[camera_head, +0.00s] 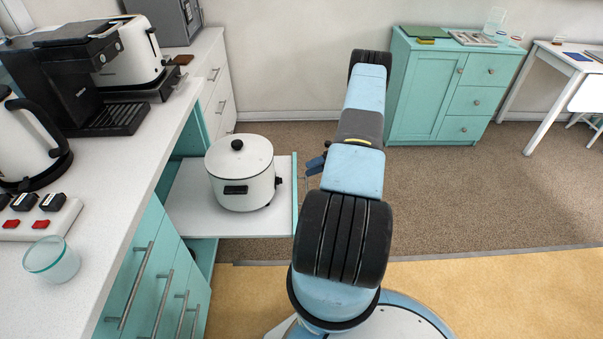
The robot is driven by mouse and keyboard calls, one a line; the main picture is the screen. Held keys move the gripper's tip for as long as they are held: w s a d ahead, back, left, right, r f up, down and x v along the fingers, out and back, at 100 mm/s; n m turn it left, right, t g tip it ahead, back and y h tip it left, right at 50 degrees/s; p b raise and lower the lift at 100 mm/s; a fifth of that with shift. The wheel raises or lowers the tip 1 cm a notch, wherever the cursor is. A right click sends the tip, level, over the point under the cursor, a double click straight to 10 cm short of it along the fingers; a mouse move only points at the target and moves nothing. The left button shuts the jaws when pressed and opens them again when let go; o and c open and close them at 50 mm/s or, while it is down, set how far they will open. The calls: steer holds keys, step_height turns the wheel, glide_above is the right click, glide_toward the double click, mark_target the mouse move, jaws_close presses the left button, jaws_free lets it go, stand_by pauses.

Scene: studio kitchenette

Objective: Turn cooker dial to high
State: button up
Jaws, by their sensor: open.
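The white cooker (226,185) stands upright on a pulled-out shelf (188,212), with its lid on and a black knob on top. A dark panel (236,190) shows on its front side. A small dark part (279,181) sticks out on its right side; I cannot tell if it is the dial or a handle, and no dial setting can be read. My gripper (311,168) is open, to the right of the cooker and apart from it in the picture. My arm hides part of the gripper.
The left counter (120,205) holds a coffee machine (75,75), a toaster (130,50), a kettle (25,140), a power strip (35,222) and a glass bowl (51,262). Drawer handles stick out below it. A teal cabinet (430,95) stands behind right. Carpet to the right is clear.

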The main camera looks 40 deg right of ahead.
steer(key=shift+v, duration=0.95)
steer(key=n+t+h, duration=0.1)
steer(key=n+t, duration=0.5)
steer(key=n, duration=0.6)
glide_toward(279, 181)
steer(key=shift+t, duration=0.3)
steer(key=x, duration=0.8)
steer(key=shift+w+d+f, duration=0.15)
steer(key=shift+w+f, duration=0.1)
steer(key=shift+w, duration=0.1)
steer(key=shift+c, duration=0.3)
steer(key=c, duration=1)
steer(key=shift+o, duration=0.2)
